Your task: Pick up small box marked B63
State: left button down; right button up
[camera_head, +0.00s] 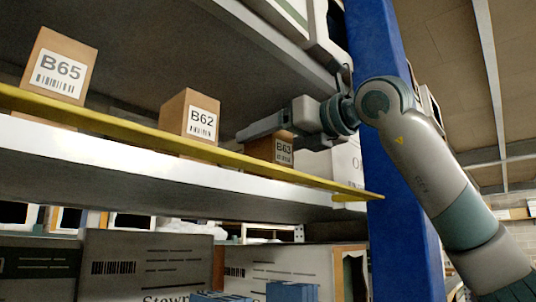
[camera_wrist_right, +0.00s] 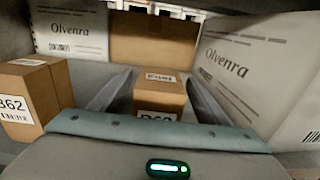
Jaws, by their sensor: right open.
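The small box marked B63 (camera_head: 274,150) stands on the shelf in the head view, partly hidden behind the yellow front strip and below my right gripper. In the right wrist view, B63 (camera_wrist_right: 160,95) sits between the two open fingers of my right gripper (camera_wrist_right: 160,92), with a gap on each side. The lower part of its label is hidden by the gripper body. My left gripper is not in view.
Box B62 (camera_head: 190,115) stands left of B63, and box B65 (camera_head: 60,65) farther left. The yellow strip (camera_head: 150,134) runs along the shelf edge. White Olvenra cartons (camera_wrist_right: 258,75) and a brown carton (camera_wrist_right: 152,40) stand behind and beside B63. A blue post (camera_head: 392,150) rises at the right.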

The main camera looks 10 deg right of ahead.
jog(key=shift+s, duration=0.1)
dwell(0.3)
jog(key=c, duration=1.2)
jog(key=shift+c, duration=0.2)
jog(key=shift+r, duration=0.2)
jog(key=shift+r+b, duration=0.5)
jog(key=shift+r, duration=0.25)
jog(key=shift+r+b, duration=0.3)
jog(key=shift+r, duration=0.55)
jog(key=b+v, duration=0.7)
jog(key=v, duration=1.1)
